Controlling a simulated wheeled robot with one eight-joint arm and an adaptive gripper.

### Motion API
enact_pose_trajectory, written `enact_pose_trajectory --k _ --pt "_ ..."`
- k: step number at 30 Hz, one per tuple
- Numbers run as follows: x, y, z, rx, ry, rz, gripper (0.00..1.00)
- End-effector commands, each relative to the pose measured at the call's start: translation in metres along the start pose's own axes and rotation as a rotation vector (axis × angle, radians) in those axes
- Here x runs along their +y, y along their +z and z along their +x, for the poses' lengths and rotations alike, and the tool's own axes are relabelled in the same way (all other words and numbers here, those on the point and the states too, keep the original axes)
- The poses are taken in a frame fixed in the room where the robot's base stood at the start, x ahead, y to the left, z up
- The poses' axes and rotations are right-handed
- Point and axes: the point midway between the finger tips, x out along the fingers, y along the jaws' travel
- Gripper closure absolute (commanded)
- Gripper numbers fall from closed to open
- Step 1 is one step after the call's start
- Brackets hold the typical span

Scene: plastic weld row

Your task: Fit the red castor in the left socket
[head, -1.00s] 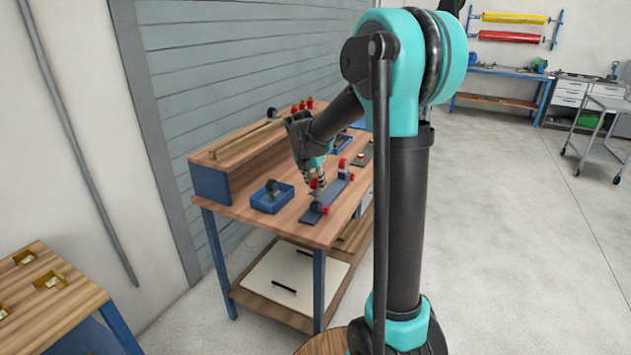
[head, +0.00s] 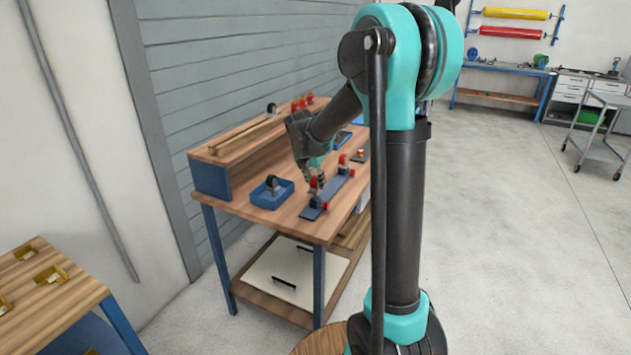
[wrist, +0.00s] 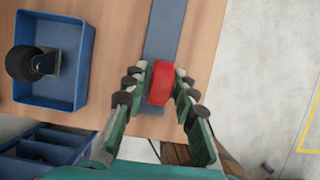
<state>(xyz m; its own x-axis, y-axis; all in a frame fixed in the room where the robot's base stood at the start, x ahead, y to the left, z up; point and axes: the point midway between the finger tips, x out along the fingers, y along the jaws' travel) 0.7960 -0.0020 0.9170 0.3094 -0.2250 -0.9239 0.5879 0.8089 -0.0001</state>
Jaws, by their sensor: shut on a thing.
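My gripper (head: 316,180) is shut on the red castor (head: 316,186), above the near end of a blue-grey strip (head: 333,191) on the wooden bench. In the wrist view the red wheel (wrist: 161,82) sits between the two fingers (wrist: 160,92), over the strip (wrist: 165,35). Another red wheel (head: 342,160) stands farther along the strip.
A blue tray (head: 286,197) holding a black castor (head: 271,183) stands left of the strip; the tray (wrist: 70,103) also shows in the wrist view. A raised wooden shelf (head: 230,149) runs along the back, with several red pieces at its far end.

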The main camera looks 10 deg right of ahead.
Motion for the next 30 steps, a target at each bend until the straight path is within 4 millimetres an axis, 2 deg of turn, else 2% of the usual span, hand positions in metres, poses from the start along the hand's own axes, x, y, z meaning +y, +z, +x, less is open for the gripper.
enact_pose_trajectory --k 15,30 --pt "0.0 -0.005 0.013 0.0 0.0 0.0 1.0" --pt "0.0 -0.006 0.014 0.0 0.0 0.0 1.0"
